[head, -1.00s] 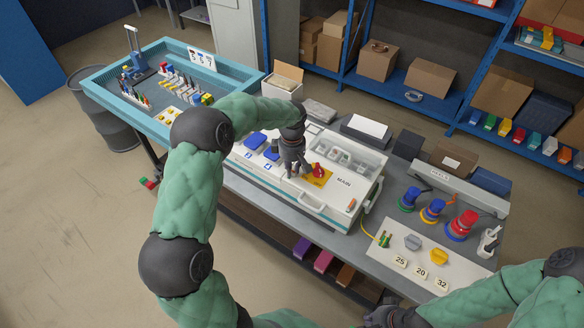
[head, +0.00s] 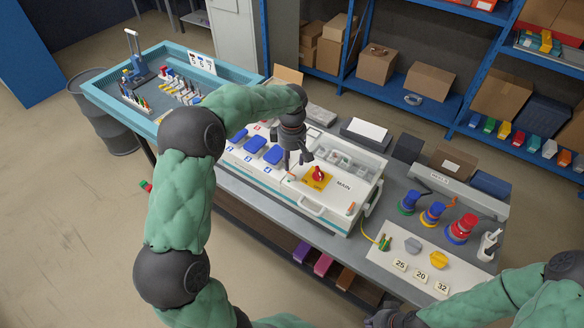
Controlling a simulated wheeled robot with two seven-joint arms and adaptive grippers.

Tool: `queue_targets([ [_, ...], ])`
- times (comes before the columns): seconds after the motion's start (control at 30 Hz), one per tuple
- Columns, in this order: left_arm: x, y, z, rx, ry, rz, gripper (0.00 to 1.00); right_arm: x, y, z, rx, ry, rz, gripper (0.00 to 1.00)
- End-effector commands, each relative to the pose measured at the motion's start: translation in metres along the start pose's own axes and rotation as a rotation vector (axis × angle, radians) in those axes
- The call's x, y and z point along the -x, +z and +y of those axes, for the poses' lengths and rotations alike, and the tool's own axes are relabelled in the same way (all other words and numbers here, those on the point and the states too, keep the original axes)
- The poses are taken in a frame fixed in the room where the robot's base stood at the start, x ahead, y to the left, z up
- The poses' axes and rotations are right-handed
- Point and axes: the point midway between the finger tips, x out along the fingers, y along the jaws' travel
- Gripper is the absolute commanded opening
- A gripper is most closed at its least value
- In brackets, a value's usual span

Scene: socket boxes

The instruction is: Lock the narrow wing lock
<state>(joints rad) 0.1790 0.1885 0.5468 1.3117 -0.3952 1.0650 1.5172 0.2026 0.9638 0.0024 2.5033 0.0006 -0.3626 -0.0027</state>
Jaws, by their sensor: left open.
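A white socket box (head: 340,214) stands on the grey bench, with a red rotary switch (head: 318,174) on a yellow plate marked MAIN. Several blue socket covers (head: 254,145) sit on its left part. I cannot make out which part is the narrow wing lock; small details are too fine or hidden behind my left arm. My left gripper (head: 293,163) hangs fingers-down above the box, between the blue covers and the red switch, open and empty. My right gripper (head: 384,318) shows only partly at the bottom edge, and its fingers are unclear.
A teal tray (head: 119,99) with several small parts stands at the left. Blue, yellow and red industrial plugs (head: 462,226) stand at the right, near a white board (head: 384,261) with number tags and a yellow knob. Black and brown boxes (head: 408,147) line the bench's back.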

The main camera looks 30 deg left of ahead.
Motion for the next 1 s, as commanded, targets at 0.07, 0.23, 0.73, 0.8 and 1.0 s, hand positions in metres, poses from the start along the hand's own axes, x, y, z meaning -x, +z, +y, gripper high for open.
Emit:
queue_targets([
  [0.07,0.017,0.0,0.001,0.0,0.004,0.001,0.44,0.0,0.0,0.0,0.0,0.0,0.0,0.0],
  [0.23,0.042,0.0,0.001,-0.001,0.002,0.001,0.44,0.0,0.0,0.0,0.0,0.0,0.0,0.0],
  [0.73,0.056,0.0,0.0,0.0,0.0,0.0,0.44,0.0,0.0,0.0,0.0,0.0,0.0,0.0],
  [0.8,0.056,0.0,0.0,0.0,0.0,0.0,0.44,0.0,0.0,0.0,0.0,0.0,0.0,0.0],
  [1.0,0.056,0.0,0.0,0.0,0.0,0.0,0.44,0.0,0.0,0.0,0.0,0.0,0.0,0.0],
])
